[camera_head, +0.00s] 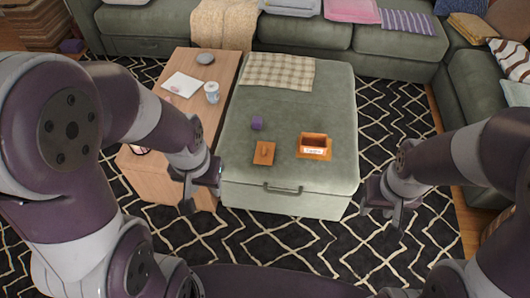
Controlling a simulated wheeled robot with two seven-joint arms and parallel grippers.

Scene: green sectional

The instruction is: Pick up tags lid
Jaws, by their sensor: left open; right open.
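A small flat orange-brown lid (264,153) with a knob on top lies on the green ottoman (285,115), near its front edge. To its right stands an open orange-brown box (314,146) with a white label on its front. My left gripper (200,190) is open and empty, in front of the ottoman's left front corner, to the left of the lid. My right gripper (382,212) is open and empty, to the right of the ottoman's front right corner. Both grippers are apart from the lid and the box.
A checkered cloth (278,71) covers the ottoman's far end. A wooden table (187,104) on the left bears a mug (212,92), papers and a grey disc. A green sectional (400,55) stands behind. The ottoman's middle is clear.

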